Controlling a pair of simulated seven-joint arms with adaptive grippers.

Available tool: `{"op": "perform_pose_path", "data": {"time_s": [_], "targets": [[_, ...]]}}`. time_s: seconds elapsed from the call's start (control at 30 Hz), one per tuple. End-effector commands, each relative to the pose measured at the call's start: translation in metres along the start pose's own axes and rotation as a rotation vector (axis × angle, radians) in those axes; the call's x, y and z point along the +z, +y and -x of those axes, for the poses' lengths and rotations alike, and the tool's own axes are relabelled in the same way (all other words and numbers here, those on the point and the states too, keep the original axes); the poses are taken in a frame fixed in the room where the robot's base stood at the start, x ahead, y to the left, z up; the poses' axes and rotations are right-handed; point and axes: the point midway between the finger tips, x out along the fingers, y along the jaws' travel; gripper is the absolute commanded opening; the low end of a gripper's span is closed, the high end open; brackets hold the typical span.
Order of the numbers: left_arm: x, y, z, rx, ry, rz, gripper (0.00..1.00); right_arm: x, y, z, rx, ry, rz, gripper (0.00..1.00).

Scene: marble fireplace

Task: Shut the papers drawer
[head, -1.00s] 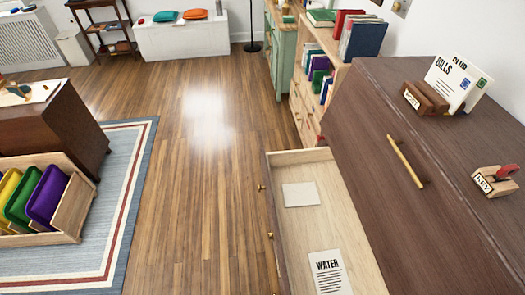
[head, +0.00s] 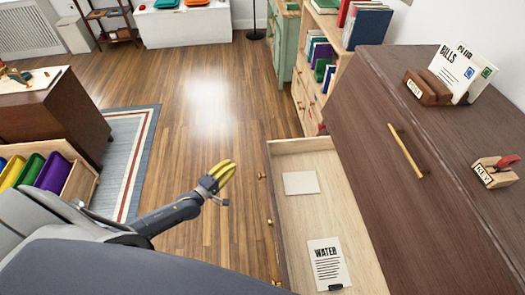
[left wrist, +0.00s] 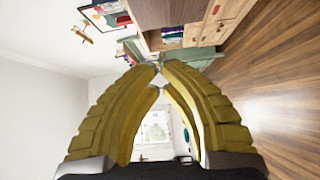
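The papers drawer (head: 297,146) is pulled open from the dark wood cabinet (head: 385,205). A blank white sheet (head: 300,183) and a printed "WATER" sheet (head: 327,263) lie inside it. Small brass knobs (head: 262,176) sit along its front, on the left side in the head view. My left gripper (head: 228,168), with yellow fingers, is in front of the drawer, over the floor and apart from the knobs. In the left wrist view its fingertips (left wrist: 159,66) come together with nothing between them. My right gripper is not in view.
A brass bar handle (head: 407,150) is on the cabinet's upper front. A letter holder (head: 432,92) and a key holder (head: 495,172) stand on top. A bookcase (head: 318,60) is behind. A crate of coloured folders (head: 80,182) is at left. Bare floor (head: 205,130) lies between.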

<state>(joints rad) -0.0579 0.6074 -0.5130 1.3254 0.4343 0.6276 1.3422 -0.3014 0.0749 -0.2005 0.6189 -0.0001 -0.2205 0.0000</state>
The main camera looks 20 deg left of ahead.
Motion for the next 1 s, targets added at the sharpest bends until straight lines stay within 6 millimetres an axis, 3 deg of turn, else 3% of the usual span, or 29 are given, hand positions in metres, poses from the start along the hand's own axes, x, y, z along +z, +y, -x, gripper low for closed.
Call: {"op": "perform_pose_path", "data": {"time_s": [0.27,0.8,1.0], "targets": [[0.000,0.002,-0.013,0.008,0.002,0.058,0.00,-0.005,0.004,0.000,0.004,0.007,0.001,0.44],[-0.001,0.002,-0.103,0.007,0.002,0.055,0.00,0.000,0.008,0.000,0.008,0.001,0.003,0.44],[0.017,0.002,-0.118,0.005,0.002,0.056,0.00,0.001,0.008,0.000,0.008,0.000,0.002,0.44]]}}
